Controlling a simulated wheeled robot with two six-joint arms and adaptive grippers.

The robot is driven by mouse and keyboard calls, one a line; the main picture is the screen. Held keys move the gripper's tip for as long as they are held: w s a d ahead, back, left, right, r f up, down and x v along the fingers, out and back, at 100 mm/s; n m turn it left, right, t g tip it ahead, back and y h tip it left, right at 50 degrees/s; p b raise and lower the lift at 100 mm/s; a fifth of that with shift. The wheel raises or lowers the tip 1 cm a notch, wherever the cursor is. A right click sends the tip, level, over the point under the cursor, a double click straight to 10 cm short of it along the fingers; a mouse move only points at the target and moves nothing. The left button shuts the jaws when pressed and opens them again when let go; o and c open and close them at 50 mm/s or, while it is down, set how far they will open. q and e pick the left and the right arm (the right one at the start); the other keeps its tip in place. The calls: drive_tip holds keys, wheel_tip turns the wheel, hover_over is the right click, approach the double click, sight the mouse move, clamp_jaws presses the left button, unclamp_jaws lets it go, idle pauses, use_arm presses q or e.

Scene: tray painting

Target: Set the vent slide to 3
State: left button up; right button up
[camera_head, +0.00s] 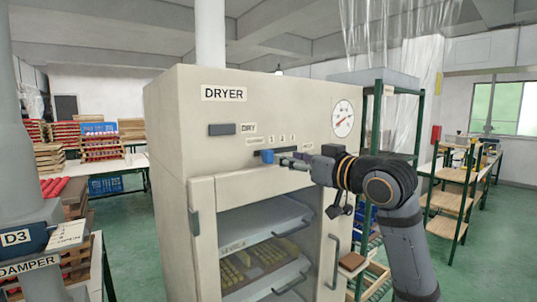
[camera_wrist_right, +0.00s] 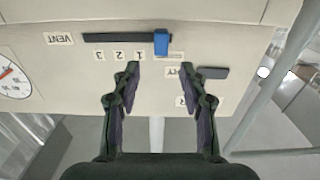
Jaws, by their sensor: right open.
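The vent slide is a blue knob (camera_head: 267,156) on a dark horizontal slot in the dryer's upper front panel. The wrist view is upside down. There the knob (camera_wrist_right: 161,42) sits at the right end of the slot (camera_wrist_right: 110,38), past the 1 label (camera_wrist_right: 138,54) and by a small label too fine to read. The labels 2 (camera_wrist_right: 119,55) and 3 (camera_wrist_right: 99,56) lie farther left, towards VENT (camera_wrist_right: 60,39). My right gripper (camera_wrist_right: 160,66) is open. Its fingertips point at the panel on either side of the knob's line; contact cannot be told. My left gripper is not in view.
The dryer (camera_head: 172,130) has a dial (camera_head: 343,118), a dark DRY bar (camera_head: 222,129) and a front door with trays inside. A grey duct labelled DAMPER (camera_head: 28,267) stands at the left. A green-framed shelf (camera_head: 418,110) stands behind my right arm.

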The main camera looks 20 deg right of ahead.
sight(272, 154)
drive_tip(key=p+x, duration=0.3)
drive_tip(key=x, duration=0.6)
drive_tip(key=shift+w+a, duration=0.15)
drive_tip(key=shift+w, duration=0.05)
clamp_jaws()
